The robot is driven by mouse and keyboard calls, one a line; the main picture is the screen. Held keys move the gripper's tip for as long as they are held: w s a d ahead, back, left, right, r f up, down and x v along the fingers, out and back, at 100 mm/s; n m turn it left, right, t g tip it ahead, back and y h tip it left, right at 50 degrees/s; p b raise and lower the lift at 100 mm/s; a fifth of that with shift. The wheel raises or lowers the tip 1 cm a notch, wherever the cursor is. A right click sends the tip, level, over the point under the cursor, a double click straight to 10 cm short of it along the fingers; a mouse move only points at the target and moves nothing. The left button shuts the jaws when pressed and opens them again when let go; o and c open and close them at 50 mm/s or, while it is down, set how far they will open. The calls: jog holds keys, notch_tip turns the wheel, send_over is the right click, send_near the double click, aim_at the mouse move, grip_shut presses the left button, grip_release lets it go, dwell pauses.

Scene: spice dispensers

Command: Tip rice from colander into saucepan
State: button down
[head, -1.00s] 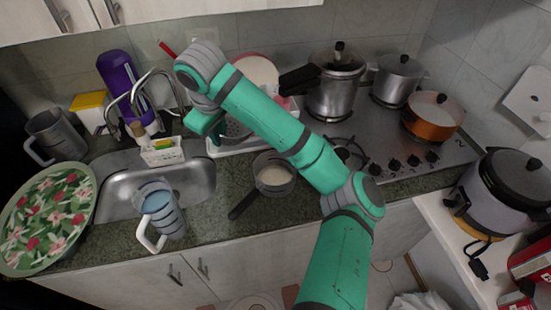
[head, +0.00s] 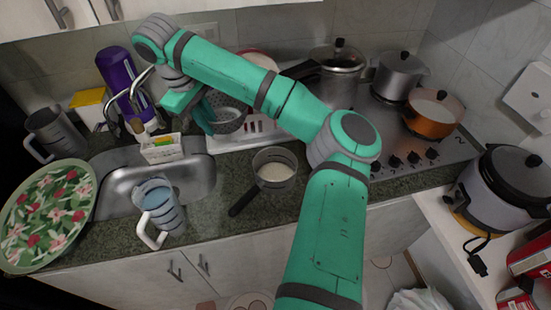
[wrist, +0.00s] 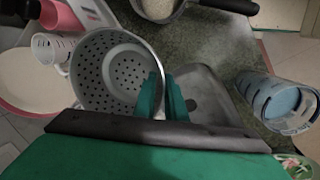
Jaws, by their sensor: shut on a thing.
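My gripper (wrist: 162,97) is shut on the rim of a grey metal colander (wrist: 110,70). In the wrist view the colander's perforated inside faces the camera and shows no rice. In the head view the colander (head: 229,119) is held above the counter's back, partly hidden by my gripper (head: 203,116). The dark-handled saucepan (head: 276,170) stands on the counter in front, to the right of the colander, with white rice in it. The saucepan (wrist: 163,10) also shows at the top of the wrist view. The colander is not over it.
A white rack (head: 262,133) is behind the saucepan. The sink (head: 190,180) with a blue-filled jug (head: 158,203) lies left. The stove (head: 400,150) with pots is right. Some bare counter (head: 215,215) lies left of the saucepan.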

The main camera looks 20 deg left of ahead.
jog(key=shift+w+v, duration=0.2)
jog(key=shift+v, duration=0.8)
jog(key=shift+w+v, duration=0.2)
jog(key=shift+v, duration=0.75)
jog(key=shift+d+r, duration=0.15)
jog(key=shift+r, duration=0.45)
